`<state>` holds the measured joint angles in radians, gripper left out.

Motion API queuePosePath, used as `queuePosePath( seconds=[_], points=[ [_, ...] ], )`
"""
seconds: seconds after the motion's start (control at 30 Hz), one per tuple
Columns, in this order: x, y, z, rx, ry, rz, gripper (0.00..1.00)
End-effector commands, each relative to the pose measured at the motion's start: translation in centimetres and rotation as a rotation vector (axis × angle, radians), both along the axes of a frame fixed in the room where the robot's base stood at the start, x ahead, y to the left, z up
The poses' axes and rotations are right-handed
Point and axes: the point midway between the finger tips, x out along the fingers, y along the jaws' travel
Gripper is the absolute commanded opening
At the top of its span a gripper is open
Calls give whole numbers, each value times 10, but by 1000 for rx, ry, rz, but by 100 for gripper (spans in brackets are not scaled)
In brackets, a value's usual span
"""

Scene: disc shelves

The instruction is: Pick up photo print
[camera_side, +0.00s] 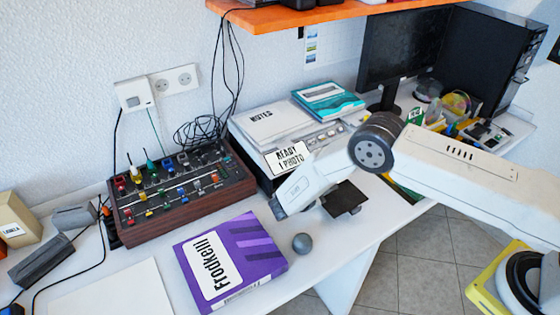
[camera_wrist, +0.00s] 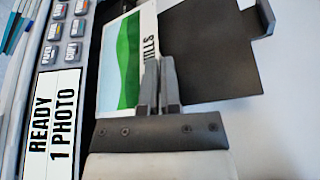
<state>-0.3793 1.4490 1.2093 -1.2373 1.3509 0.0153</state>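The photo print (camera_wrist: 118,65) shows in the wrist view as a picture of green hills under a pale sky. It has a white border with lettering ending in "ILLS". It lies at the dark front of the printer, beside the black output tray (camera_wrist: 212,48). My gripper (camera_wrist: 164,62) has its two fingers close together at the lettered border, and they appear shut on it. The fingers hide part of the border. In the side view my gripper (camera_side: 278,208) is in front of the printer (camera_side: 328,136), and the print cannot be made out.
The tray (camera_side: 346,198) sticks out right of my gripper in the side view. A mixer (camera_side: 180,190) is at left. The printer sign (camera_wrist: 54,120) reads "READY 1 PHOTO".

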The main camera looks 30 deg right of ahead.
Motion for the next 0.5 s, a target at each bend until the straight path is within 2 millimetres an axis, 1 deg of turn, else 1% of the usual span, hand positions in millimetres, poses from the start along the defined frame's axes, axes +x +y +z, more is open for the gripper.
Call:
queuePosePath(
  seconds=[0.13,0.37,0.5],
  points=[
    [-1,0,17,0,0,0,0],
    [-19,0,37,-1,1,2,0],
    [-32,-1,53,-1,1,1,0]
  ],
)
